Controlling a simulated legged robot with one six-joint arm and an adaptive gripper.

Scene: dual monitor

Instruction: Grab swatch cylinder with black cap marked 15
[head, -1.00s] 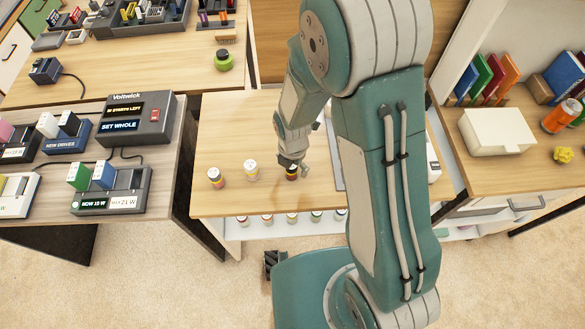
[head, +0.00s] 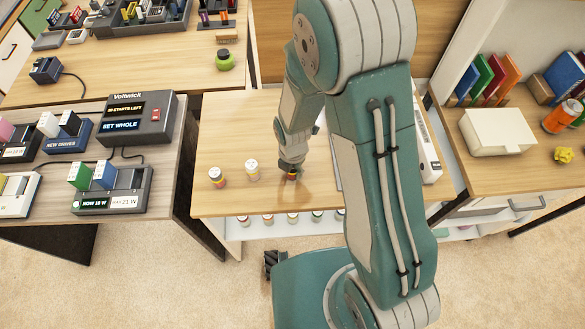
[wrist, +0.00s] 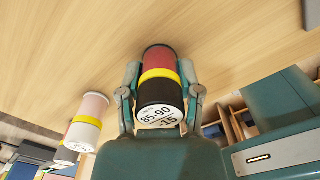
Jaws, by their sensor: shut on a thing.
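A swatch cylinder (wrist: 160,78) has a red section, a yellow band, a black section and a white end face reading "85-90" and "-15". My gripper (wrist: 161,90) is shut on it, one finger on each side. In the head view my gripper (head: 291,165) is low over the middle table, with the cylinder (head: 292,176) partly hidden beneath it. I cannot tell whether the cylinder touches the table. Two other white-ended cylinders stand to the left, a near-left one (head: 216,176) and one closer to my gripper (head: 252,169). Both show at the wrist view's left.
The middle table (head: 245,200) is mostly bare around the cylinders. A shelf below holds several more cylinders (head: 267,219). A grey device (head: 140,118) with screens stands on the left table. A white handheld device (head: 428,155) lies right of my arm.

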